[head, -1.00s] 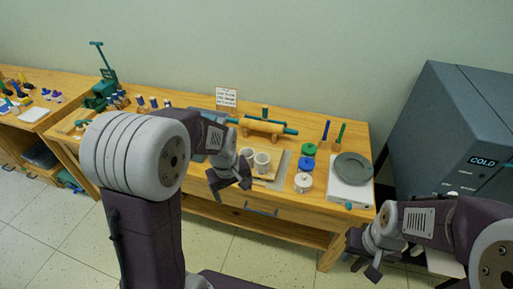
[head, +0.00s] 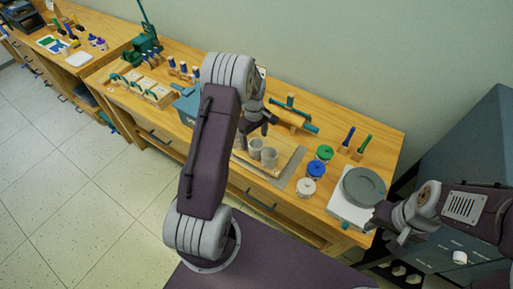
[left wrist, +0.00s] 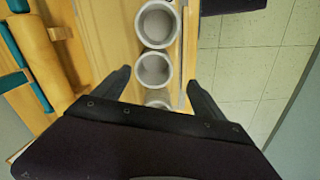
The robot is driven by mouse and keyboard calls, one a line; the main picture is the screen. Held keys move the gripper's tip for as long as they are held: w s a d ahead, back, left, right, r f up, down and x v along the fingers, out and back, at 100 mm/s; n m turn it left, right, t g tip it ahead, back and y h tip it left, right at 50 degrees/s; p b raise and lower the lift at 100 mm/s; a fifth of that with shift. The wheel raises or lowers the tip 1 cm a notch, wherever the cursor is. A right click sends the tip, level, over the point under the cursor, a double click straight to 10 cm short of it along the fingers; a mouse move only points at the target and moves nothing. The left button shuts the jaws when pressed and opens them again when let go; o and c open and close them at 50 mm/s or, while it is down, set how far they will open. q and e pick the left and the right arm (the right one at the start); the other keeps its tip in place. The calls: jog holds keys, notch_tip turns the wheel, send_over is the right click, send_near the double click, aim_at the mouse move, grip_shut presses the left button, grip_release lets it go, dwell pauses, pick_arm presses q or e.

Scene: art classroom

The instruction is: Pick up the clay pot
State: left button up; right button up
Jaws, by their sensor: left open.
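Two pale grey clay pots, one on the left (head: 255,149) and one on the right (head: 269,158), stand upright on a wooden board on the workbench in the head view. The left wrist view shows a row of three round open rims: one at the top (left wrist: 157,24), one in the middle (left wrist: 153,69) and one partly hidden low down (left wrist: 158,103). My left gripper (head: 257,126) is open and empty, just behind and above the pots. In the left wrist view its fingertips (left wrist: 157,79) flank the middle and low pots. My right gripper (head: 391,234) looks open and empty, beyond the bench's front right.
A grey disc (head: 364,186) sits on a white base. A rolling pin (head: 293,119) lies behind. A dark grey cabinet (head: 470,150) is at right.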

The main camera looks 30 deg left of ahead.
aim_at(256, 141)
pick_arm(q)
jog(key=f, duration=0.2)
jog(key=w+f, duration=0.1)
jog(key=shift+d+f, duration=0.1)
jog(key=shift+d, duration=0.15)
jog(key=shift+f+p, duration=0.15)
jog(key=shift+p, duration=0.15)
notch_tip(256, 141, down, 4)
jog(key=shift+s+p, duration=0.1)
jog(key=shift+p, duration=0.5)
jog(key=shift+w+f, duration=0.2)
jog(key=shift+f, duration=0.2)
jog(key=shift+s+r, duration=0.1)
jog(key=c, duration=1.6)
pick_arm(e)
jog(key=shift+w+d+r, duration=0.1)
jog(key=shift+w+r, duration=0.1)
jog(key=shift+r, duration=0.25)
jog(key=shift+w+d+r, duration=0.1)
jog(key=shift+w+r, duration=0.1)
jog(key=shift+r, duration=0.25)
